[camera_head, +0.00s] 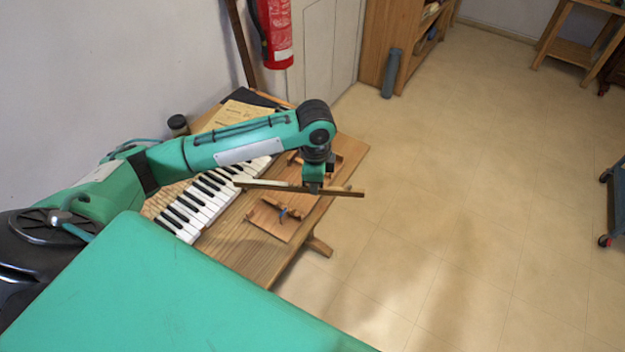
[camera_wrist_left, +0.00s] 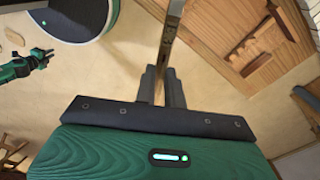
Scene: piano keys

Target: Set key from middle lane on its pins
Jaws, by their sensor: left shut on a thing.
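My left gripper (camera_head: 313,187) is shut on a long thin wooden key (camera_head: 345,192). It holds the key roughly level above the table, gripped along its length, with the pale end pointing left over the keyboard (camera_head: 205,203). In the left wrist view the key (camera_wrist_left: 171,30) runs up from between the two fingers (camera_wrist_left: 160,90). A wooden rack (camera_head: 333,158) lies behind the gripper, partly hidden by it; its slots show in the left wrist view (camera_wrist_left: 265,40). The pins are not visible. My right gripper (camera_wrist_left: 42,58) appears small in the left wrist view, its jaws unclear.
The wooden table (camera_head: 245,240) carries a small board (camera_head: 270,222) with a blue-tipped item near its front edge. A sheet of paper (camera_head: 240,114) and a dark jar (camera_head: 178,124) are at the back.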

